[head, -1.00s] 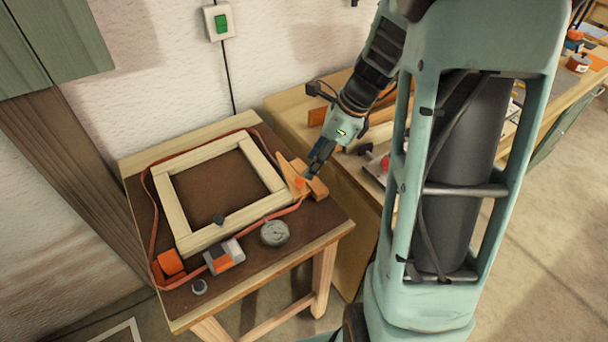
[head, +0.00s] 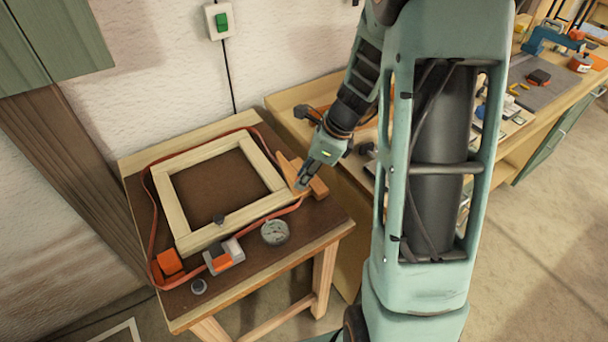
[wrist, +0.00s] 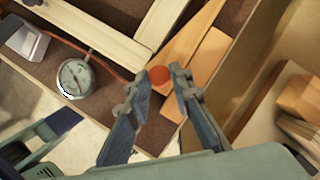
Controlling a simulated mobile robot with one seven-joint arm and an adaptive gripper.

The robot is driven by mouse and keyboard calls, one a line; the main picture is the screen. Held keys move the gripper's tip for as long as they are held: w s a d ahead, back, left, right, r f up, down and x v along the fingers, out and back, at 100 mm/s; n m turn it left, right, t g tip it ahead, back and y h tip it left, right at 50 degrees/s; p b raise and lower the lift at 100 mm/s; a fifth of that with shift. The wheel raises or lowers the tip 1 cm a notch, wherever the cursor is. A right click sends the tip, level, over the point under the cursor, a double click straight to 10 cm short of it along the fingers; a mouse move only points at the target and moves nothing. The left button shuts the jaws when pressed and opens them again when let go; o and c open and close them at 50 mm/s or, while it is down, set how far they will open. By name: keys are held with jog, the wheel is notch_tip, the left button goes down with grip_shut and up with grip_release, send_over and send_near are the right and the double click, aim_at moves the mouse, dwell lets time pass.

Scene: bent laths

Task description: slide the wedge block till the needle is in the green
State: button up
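The wedge block (head: 286,167) is a narrow wooden piece beside the right side of the pale wooden frame (head: 184,203). Its orange knob (wrist: 158,76) shows in the wrist view but is hidden behind my fingers in the head view. A second wooden block (wrist: 208,68) lies along its right side. My gripper (head: 303,182) is open over the knob, with one fingertip to each side of it. I cannot tell whether the fingers touch it.
A red strap (head: 150,210) runs around the frame. A grey and orange clamp piece (head: 224,256), an orange block (head: 169,262) and a small grey knob (head: 198,286) lie at the table's front left. A workbench (head: 283,102) stands close on the right.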

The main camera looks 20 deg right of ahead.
grip_shut()
jog(key=s, duration=0.1)
jog(key=s+d, duration=0.1)
jog(key=s, duration=0.1)
jog(key=shift+s+d, duration=0.1)
jog(key=shift+s, duration=0.2)
jog(key=o, duration=0.7)
grip_release()
jog(key=v, duration=1.2)
